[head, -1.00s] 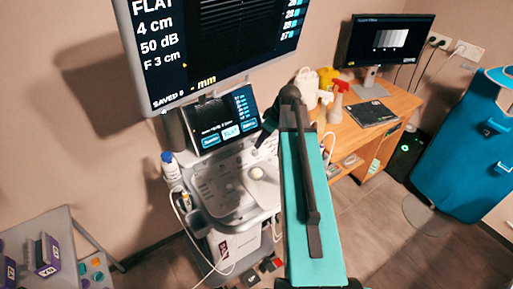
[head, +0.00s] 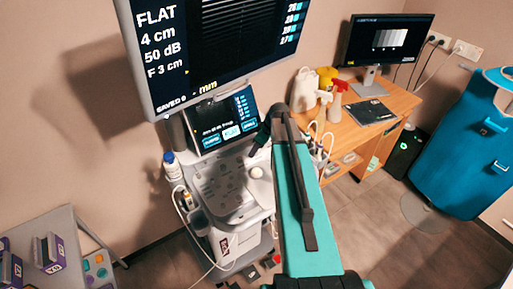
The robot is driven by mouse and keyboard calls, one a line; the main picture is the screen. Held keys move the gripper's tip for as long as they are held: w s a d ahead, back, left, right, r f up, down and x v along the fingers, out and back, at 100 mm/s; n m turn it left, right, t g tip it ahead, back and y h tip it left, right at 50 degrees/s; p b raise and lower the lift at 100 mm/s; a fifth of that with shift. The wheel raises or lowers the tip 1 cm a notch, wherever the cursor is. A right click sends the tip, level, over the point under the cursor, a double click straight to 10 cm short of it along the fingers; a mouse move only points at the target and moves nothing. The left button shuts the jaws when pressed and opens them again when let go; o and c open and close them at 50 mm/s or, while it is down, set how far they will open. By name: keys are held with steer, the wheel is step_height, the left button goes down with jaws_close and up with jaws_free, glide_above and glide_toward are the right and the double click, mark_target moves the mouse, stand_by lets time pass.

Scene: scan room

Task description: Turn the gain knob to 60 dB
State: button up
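The ultrasound machine's control panel (head: 212,188) is in the middle of the head view, with small knobs and keys and a pale round part (head: 256,173) at its right. I cannot tell which control is the gain knob. The large monitor (head: 210,45) above reads FLAT, 4 cm, 50 dB and F 3 cm. A small touch screen (head: 220,124) stands behind the panel. My gripper (head: 252,153) is a small dark shape over the panel's upper right, below my arm's elbow. Its fingers are too small to read, and I cannot tell if it touches anything.
A bottle (head: 171,163) stands at the panel's left with cables below. A wooden desk (head: 392,108) with spray bottles and a monitor (head: 386,42) is behind at right. A grey table (head: 62,232) with purple boxes is lower left.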

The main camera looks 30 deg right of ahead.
steer(key=shift+f, duration=0.1)
steer(key=c, duration=1)
steer(key=shift+c, duration=0.2)
steer(key=shift+a+f+m+b, duration=0.15)
steer(key=shift+m+b, duration=0.35)
steer(key=shift+b, duration=0.25)
steer(key=shift+s+m+h+b, duration=0.1)
steer(key=shift+m+h+b, duration=0.4)
steer(key=shift+m+b, duration=0.35)
steer(key=shift+a+m+t+h+b, duration=0.1)
steer(key=shift+m+t+h+b, duration=0.3)
steer(key=shift+m+b, duration=0.8)
steer(key=shift+m, duration=0.45)
